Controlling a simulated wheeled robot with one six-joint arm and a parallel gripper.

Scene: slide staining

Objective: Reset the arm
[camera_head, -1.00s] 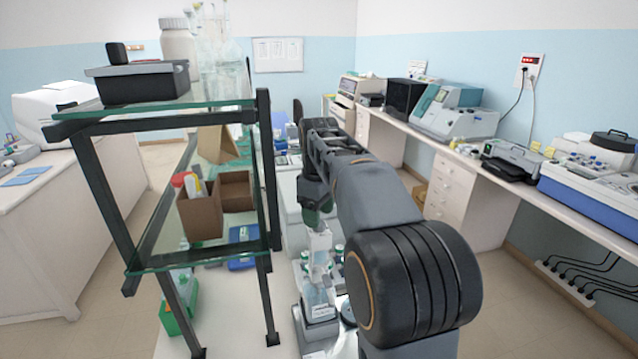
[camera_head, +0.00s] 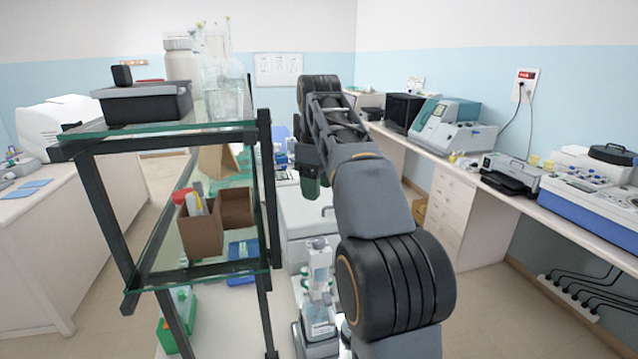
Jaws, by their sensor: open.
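My gripper (camera_head: 311,187) hangs from the far end of the arm, small and dark green-grey. It is open, with nothing seen in it; its fingertips are hard to make out. A clear bottle-like apparatus with a grey top (camera_head: 319,262) stands upright below it on a grey base, apart from the gripper. My arm hides part of the surface around it.
A glass shelf rack (camera_head: 205,272) with dark posts stands close on the left, holding a cardboard box (camera_head: 201,232), a black tray (camera_head: 145,103) and glassware. A long white bench (camera_head: 560,205) with lab machines runs along the right wall. Open floor lies between the arm and bench.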

